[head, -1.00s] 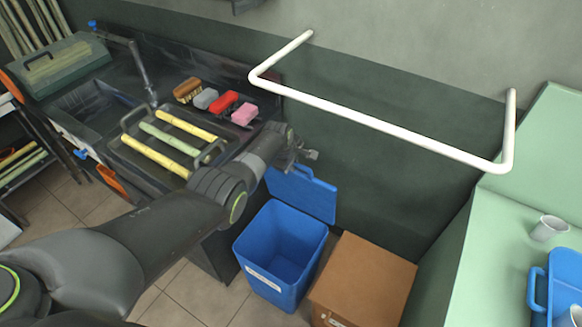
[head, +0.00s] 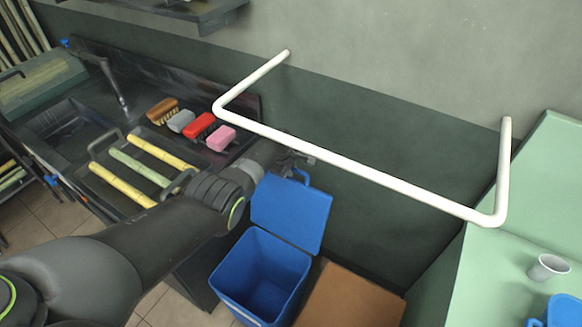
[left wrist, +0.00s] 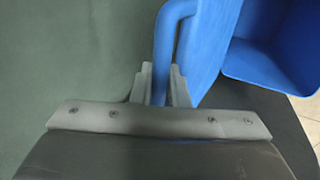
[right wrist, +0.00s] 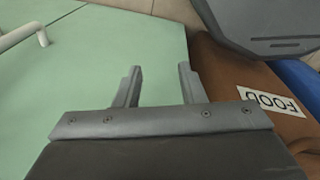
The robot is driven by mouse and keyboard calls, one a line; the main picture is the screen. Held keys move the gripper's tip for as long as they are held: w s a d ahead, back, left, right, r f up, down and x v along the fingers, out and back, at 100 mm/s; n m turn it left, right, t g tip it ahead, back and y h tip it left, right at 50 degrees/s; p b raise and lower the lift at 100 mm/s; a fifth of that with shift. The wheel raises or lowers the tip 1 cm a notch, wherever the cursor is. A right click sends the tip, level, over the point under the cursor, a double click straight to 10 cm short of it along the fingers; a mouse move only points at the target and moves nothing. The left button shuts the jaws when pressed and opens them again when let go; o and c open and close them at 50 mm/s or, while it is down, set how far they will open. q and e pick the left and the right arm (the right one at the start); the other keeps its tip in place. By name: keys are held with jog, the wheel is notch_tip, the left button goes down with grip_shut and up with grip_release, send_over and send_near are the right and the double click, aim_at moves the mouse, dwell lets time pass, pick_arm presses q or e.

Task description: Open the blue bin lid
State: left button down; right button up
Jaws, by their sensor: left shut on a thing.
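The blue bin (head: 240,290) stands on the floor with its inside showing. Its blue lid (head: 290,212) is swung up at the back edge, close to upright. My left gripper (head: 297,160) is at the lid's top edge. In the left wrist view my left gripper (left wrist: 162,88) is shut on the blue lid handle (left wrist: 165,45), with the lid (left wrist: 210,30) beside it and the bin (left wrist: 275,45) at the upper right. In the right wrist view my right gripper (right wrist: 160,80) is open and empty, away from the bin.
A brown box (head: 350,300) stands right of the bin; a FOOD label (right wrist: 270,100) shows in the right wrist view. A white rail (head: 350,165) juts from the wall above. A sink counter with brushes (head: 190,122) is left, a green counter (head: 500,275) right.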

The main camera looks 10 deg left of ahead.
jog(key=shift+s, duration=0.35)
pick_arm(q)
jog(key=c, duration=1.5)
grip_release()
